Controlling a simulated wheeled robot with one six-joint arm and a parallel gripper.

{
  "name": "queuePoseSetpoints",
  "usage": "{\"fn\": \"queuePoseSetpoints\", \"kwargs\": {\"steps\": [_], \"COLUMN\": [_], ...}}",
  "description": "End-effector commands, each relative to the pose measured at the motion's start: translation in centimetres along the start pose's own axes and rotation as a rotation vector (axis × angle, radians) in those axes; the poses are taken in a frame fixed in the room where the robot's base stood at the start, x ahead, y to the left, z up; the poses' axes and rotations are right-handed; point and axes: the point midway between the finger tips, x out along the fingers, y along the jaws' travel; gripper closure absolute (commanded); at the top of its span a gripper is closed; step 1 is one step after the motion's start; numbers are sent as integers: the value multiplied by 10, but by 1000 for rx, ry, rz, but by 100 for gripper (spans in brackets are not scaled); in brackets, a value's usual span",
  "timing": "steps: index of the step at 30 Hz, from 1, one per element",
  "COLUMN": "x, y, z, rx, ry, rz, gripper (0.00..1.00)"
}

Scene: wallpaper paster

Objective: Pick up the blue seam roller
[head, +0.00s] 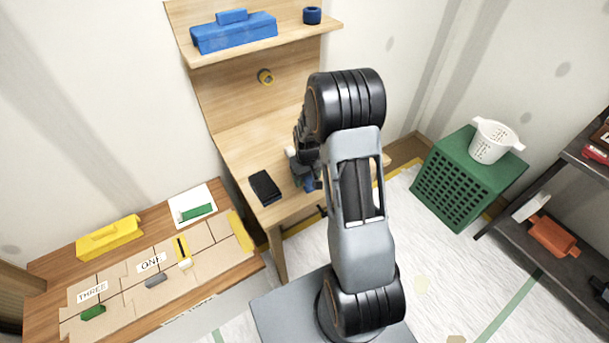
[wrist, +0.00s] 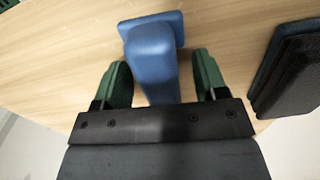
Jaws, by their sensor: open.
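The blue seam roller (wrist: 152,58) stands out in the wrist view, with a wide flat end at the top and a thicker shaft running down between my fingers. Its lower part is hidden behind my gripper's dark body. My gripper (wrist: 162,78) is open, with one green fingertip on each side of the blue shaft and a visible gap on both sides. In the head view a small blue part (head: 308,184) shows at the wooden bench, beside my gripper (head: 300,168), which is mostly hidden by my arm.
A black block (head: 264,187) lies on the wooden bench (head: 240,148) close to the roller; it also shows in the wrist view (wrist: 292,75). A green crate (head: 455,188) stands right.

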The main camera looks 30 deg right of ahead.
Motion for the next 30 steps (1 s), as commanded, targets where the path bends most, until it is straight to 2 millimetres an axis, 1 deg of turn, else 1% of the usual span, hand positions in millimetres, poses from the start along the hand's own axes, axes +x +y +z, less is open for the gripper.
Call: {"fn": "queuePoseSetpoints", "kwargs": {"steps": [3, 4, 15, 23, 28, 30], "x": [0, 0, 0, -2, -10, -19], "y": [0, 0, 0, 0, 0, 0], "z": [0, 0, 0, 0, -1, -1], "rx": [0, 0, 0, 0, 0, 0], "ry": [0, 0, 0, 0, 3, 6], "rz": [0, 0, 0, 0, 1, 2], "gripper": [34, 36, 71, 71, 71, 71]}}
